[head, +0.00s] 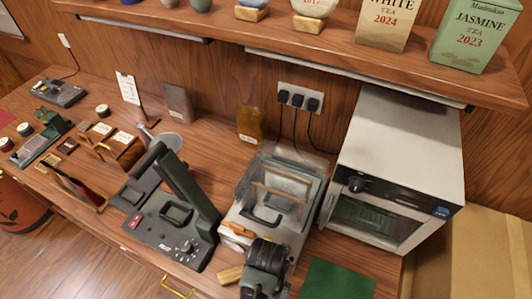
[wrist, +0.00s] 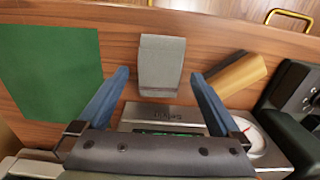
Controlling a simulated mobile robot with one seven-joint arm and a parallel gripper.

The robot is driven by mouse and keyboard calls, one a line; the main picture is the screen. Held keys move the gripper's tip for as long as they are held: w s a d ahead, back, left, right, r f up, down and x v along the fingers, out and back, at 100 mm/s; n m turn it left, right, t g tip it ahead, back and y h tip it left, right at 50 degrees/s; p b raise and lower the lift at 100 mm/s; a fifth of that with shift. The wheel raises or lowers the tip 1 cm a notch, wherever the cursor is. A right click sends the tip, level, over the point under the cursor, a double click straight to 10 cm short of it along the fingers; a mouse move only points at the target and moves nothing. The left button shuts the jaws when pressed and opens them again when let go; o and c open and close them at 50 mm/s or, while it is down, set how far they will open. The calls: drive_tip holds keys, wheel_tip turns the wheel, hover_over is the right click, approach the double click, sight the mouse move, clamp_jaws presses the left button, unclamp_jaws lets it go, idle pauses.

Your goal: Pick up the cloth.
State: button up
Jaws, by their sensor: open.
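The cloth (wrist: 161,62) looks like a grey folded piece lying on the wooden counter near its front edge, in the upper middle of the wrist view. My gripper (wrist: 160,76) is open and empty, with one blue finger on either side of the cloth in the picture. The fingertips appear apart from it, with gaps on both sides; the height above the counter is hard to judge. In the head view the cloth cannot be made out.
A flat green mat (wrist: 50,75) lies left of the cloth. A wooden cylinder (wrist: 236,73) lies close on its right. A metal device with a display (wrist: 162,115) is just below. In the head view, a white oven (head: 400,165) and a dark green machine (head: 170,215) flank the area.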

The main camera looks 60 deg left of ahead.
drive_tip(key=shift+f, duration=0.45)
drive_tip(key=c, duration=1.4)
drive_tip(key=shift+o, duration=0.2)
drive_tip(key=shift+r, duration=0.1)
wheel_tip(320, 180, up, 10)
drive_tip(key=shift+b, duration=0.4)
